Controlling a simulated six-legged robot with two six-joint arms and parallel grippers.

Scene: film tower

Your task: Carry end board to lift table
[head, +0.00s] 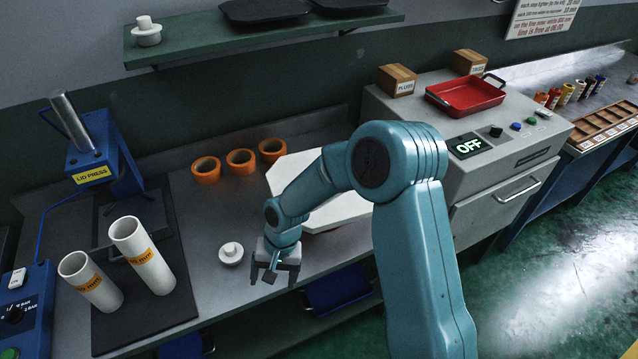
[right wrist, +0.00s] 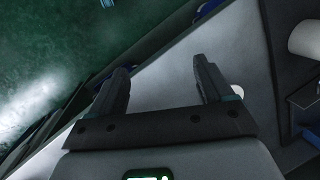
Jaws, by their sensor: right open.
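My left gripper is in neither view. I cannot make out a lift table.
A white knobbed plug (head: 231,253) sits just left of my right gripper. White tubes (head: 142,255) stand on a dark mat by the blue lid press (head: 90,150). Orange tape rolls (head: 240,161) line the back.

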